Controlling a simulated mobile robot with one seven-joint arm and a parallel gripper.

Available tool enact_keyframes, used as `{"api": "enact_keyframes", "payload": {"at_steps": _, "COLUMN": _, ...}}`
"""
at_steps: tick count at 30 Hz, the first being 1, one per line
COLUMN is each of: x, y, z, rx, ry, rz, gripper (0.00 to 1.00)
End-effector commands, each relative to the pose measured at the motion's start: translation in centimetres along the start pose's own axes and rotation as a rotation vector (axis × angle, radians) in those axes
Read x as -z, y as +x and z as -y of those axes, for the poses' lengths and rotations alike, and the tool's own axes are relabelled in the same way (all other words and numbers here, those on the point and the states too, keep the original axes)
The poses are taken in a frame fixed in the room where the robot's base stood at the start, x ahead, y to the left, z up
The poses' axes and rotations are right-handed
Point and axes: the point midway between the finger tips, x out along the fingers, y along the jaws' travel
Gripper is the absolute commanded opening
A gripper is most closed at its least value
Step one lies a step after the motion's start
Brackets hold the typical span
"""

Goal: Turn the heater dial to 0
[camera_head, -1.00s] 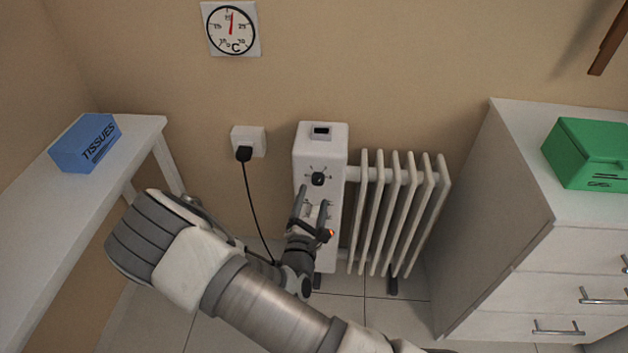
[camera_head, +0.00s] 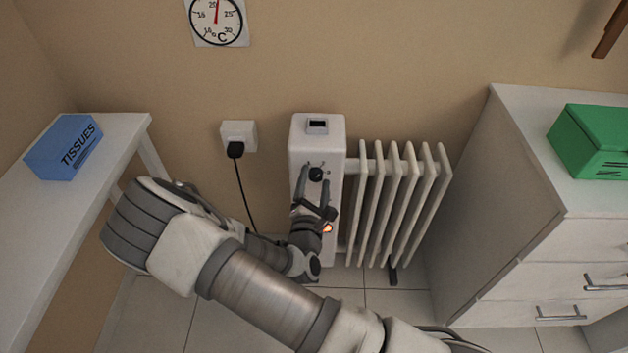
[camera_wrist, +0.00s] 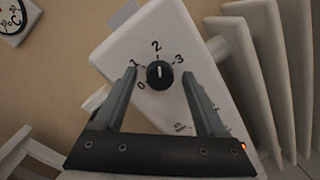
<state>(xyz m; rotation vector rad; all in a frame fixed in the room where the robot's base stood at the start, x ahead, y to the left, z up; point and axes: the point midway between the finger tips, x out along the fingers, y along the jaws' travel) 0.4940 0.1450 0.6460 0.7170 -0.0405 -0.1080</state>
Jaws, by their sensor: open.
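The white heater (camera_head: 301,150) stands against the wall, with its black dial (camera_head: 316,174) on the front panel. In the wrist view the dial (camera_wrist: 159,74) has marks 0, 1, 2 and 3 around it, and its white pointer line points up, near the 2. My gripper (camera_head: 314,180) is open in front of the panel. In the wrist view my gripper (camera_wrist: 160,77) has one finger on each side of the dial, with visible gaps; I cannot tell whether the fingertips reach its depth. The lower panel markings are partly hidden by my gripper.
Heater fins (camera_head: 400,200) stand right of the panel. A wall socket (camera_head: 238,134) with a black plug and cord is to the left. A white table (camera_head: 30,225) with a tissue box (camera_head: 65,147) is at left; a drawer cabinet (camera_head: 490,200) with a green box (camera_head: 590,140) is at right.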

Motion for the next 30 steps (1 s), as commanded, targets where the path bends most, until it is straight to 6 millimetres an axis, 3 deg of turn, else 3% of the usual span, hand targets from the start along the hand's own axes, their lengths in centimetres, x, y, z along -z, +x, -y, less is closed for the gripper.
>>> {"api": "enact_keyframes", "payload": {"at_steps": 3, "x": 0.00, "y": -0.01, "z": 0.00, "rx": 0.000, "ry": 0.000, "rz": 0.000, "gripper": 0.73}}
{"api": "enact_keyframes", "payload": {"at_steps": 15, "x": 0.01, "y": -0.02, "z": 0.00, "rx": 0.000, "ry": 0.000, "rz": 0.000, "gripper": 0.01}}
{"api": "enact_keyframes", "payload": {"at_steps": 30, "x": -0.19, "y": -0.04, "z": -0.14, "rx": -0.002, "ry": -0.095, "rz": 0.004, "gripper": 0.00}}
